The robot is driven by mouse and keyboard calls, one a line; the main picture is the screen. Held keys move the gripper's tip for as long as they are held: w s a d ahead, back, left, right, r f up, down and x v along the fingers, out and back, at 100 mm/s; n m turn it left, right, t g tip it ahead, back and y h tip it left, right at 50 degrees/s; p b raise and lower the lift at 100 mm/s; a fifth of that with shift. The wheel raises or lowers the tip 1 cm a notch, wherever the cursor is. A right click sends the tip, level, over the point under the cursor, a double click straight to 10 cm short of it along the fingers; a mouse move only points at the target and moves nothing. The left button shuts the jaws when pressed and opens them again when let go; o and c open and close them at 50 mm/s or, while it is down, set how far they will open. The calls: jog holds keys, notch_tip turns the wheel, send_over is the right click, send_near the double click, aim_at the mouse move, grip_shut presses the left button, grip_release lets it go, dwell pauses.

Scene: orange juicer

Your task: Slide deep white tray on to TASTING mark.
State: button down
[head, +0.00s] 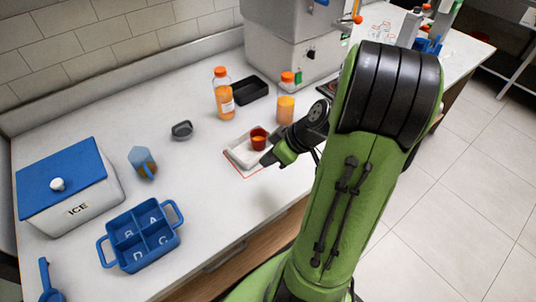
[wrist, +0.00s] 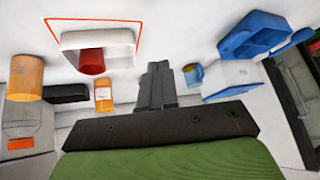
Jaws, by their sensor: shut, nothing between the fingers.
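The deep white tray (head: 238,153) sits on the counter over a red-orange outlined mark (head: 228,161), whose lettering I cannot read. In the wrist view, the tray (wrist: 122,40) covers part of the mark (wrist: 80,19), and the outline shows beyond its top and left sides. A dark red cup (head: 259,139) stands in the tray, also seen in the wrist view (wrist: 91,62). My gripper (head: 266,160) is shut and empty at the tray's right front side. In the wrist view, its fingers (wrist: 157,70) point beside the tray; contact is unclear.
Behind the tray stand an orange bottle (head: 222,98), an orange-capped jar (head: 286,104) and a black bin (head: 250,90).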

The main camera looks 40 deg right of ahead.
jog(key=s+d+f+t+b, duration=0.1)
jog(key=d+f, duration=0.2)
jog(key=d+f+t+b, duration=0.1)
jog(key=d+f, duration=0.2)
jog(key=s+d+f+m+t+b, duration=0.1)
jog(key=d+f+t+b, duration=0.1)
jog(key=d+f, duration=0.1)
jog(key=shift+s+d+f, duration=0.3)
jog(key=shift+d, duration=0.1)
jog(key=shift+s+d+f+t+h, duration=0.1)
jog(key=shift+s+d+t+h, duration=0.05)
jog(key=shift+d+t+h, duration=0.2)
jog(key=shift+w+a, duration=0.15)
jog(key=shift+w, duration=0.1)
jog(key=w+a, duration=0.1)
jog(key=w, duration=0.2)
jog(key=w+a, duration=0.1)
jog(key=w, duration=0.2)
jog(key=w+a, duration=0.1)
jog(key=w, duration=0.3)
jog(key=shift+b+x, duration=0.65)
jog(key=shift+x, duration=0.25)
jog(key=shift+s+d+f, duration=0.1)
jog(key=shift+s+f, duration=0.05)
jog(key=shift+f, duration=0.1)
jog(key=shift+s, duration=0.1)
